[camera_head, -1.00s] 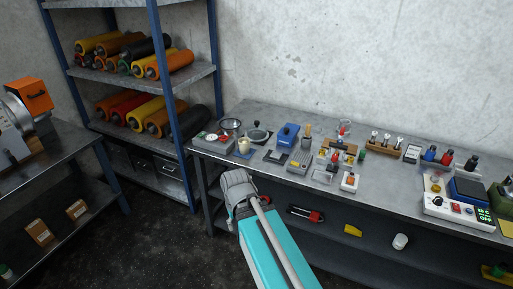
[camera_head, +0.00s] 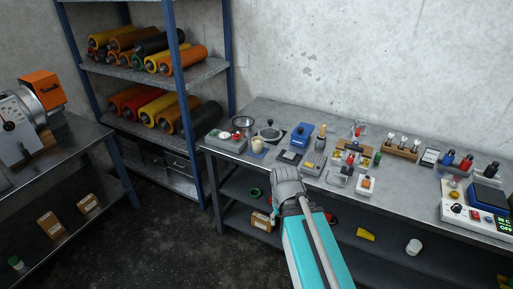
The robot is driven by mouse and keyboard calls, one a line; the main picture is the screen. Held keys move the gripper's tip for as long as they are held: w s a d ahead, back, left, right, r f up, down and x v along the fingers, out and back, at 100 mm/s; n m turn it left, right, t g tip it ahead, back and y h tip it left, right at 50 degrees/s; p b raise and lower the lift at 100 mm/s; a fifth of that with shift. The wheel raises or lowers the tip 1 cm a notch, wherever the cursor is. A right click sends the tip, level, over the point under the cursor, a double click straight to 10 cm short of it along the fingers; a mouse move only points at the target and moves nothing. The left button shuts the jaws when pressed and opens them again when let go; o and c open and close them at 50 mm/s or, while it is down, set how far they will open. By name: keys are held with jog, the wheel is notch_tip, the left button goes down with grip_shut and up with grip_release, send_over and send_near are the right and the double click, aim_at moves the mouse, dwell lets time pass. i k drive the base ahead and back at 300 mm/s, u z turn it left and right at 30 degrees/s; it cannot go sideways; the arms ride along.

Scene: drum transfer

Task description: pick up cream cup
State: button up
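The two are apart. The fingers of my gripper are hidden behind the wrist, so their opening does not show.
A grey box with a red button (camera_head: 223,135), a dark bowl (camera_head: 243,123) and a round-plated device (camera_head: 269,132) crowd the cup. A blue box (camera_head: 302,134) stands further right. A shelf rack with rollers (camera_head: 165,110) borders the left. Floor in front is clear.

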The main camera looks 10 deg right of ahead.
aim_at(258, 145)
jog(key=z, duration=0.1)
jog(key=i, duration=1)
jog(key=u, duration=0.1)
